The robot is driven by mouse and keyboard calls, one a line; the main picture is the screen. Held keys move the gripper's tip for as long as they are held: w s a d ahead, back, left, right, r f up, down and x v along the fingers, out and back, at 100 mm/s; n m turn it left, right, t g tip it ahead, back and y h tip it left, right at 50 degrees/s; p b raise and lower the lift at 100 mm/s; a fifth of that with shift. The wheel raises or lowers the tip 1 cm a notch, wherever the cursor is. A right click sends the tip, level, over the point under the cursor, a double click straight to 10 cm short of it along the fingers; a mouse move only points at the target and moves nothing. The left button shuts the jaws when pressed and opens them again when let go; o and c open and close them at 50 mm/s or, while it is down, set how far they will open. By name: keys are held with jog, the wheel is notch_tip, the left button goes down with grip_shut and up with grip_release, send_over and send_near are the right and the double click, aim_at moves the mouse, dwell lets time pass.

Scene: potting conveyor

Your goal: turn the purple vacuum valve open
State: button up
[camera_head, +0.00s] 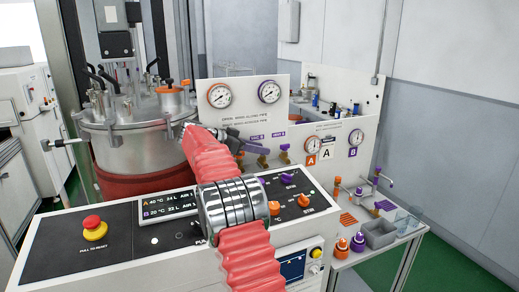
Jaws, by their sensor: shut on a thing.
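The purple vacuum valve has a long purple handle (257,149) and a brass body (262,161) on the front of the white panel. The handle slants down to the right. My gripper (240,147) is at the handle's left end and is shut on it. The fingertips are small and partly hidden by the red-sleeved arm, so the exact grip is hard to see. A second valve with a purple top and brass body (284,152) stands just to the right, apart from my gripper.
Gauges (270,91) sit on the panel above. A steel vessel (130,135) with an orange-knobbed lid stands at left. A console (80,245) with a red stop button lies in front, under my arm. A side table (375,255) holds a grey bin at right.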

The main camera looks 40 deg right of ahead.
jog(key=shift+s+d, duration=0.25)
jog(key=o, duration=1)
jog(key=shift+w+a, duration=0.1)
jog(key=shift+o, duration=0.2)
jog(key=shift+a, duration=0.15)
